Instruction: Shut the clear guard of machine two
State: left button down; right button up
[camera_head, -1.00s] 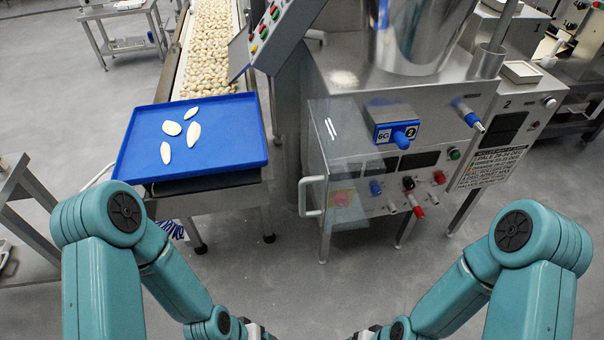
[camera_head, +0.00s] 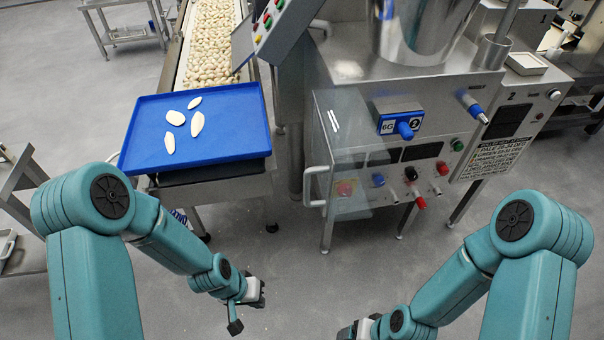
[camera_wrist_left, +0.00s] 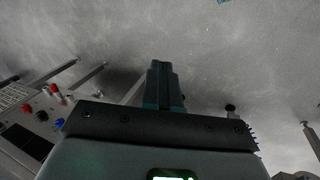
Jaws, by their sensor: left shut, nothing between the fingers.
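Machine two is a steel machine with a plate marked 2 (camera_head: 511,117) on its right side. Its clear guard (camera_head: 334,150) is a see-through panel at the left of the control front, with a white handle (camera_head: 308,187) on its left edge. I cannot tell its exact angle to the front. My left gripper (camera_head: 235,327) is shut and empty, low over the floor, left of and nearer me than the handle, not touching it. Its closed fingers show in the left wrist view (camera_wrist_left: 162,72). My right gripper (camera_head: 348,331) is at the bottom edge, its fingertips unclear.
A blue tray (camera_head: 240,150) with several pale pasta pieces stands on the conveyor's end (camera_head: 225,185), left of the machine. Coloured knobs (camera_head: 411,173) stick out of the front. A metal table (camera_head: 22,190) stands at the left. The floor between my arms and the machine is clear.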

pick_arm(q)
jog(key=w+a+r+m+p, duration=0.1)
jog(key=w+a+r+m, duration=0.1)
jog(key=w+r, duration=1)
jog(key=w+r+m+t+h, duration=0.1)
jog(key=w+r+m+h, duration=0.15)
jog(key=r, duration=0.65)
jog(key=w+r+m+h, duration=0.1)
jog(key=w+r+m, duration=0.15)
jog(key=r, duration=0.75)
jog(key=d+f+p, duration=0.3)
jog(key=d+f, duration=0.5)
jog(key=d, duration=0.1)
jog(key=shift+w+d+n, duration=0.3)
jog(key=shift+w, duration=0.15)
jog(key=shift+y, duration=0.25)
jog(key=shift+s+d, duration=0.15)
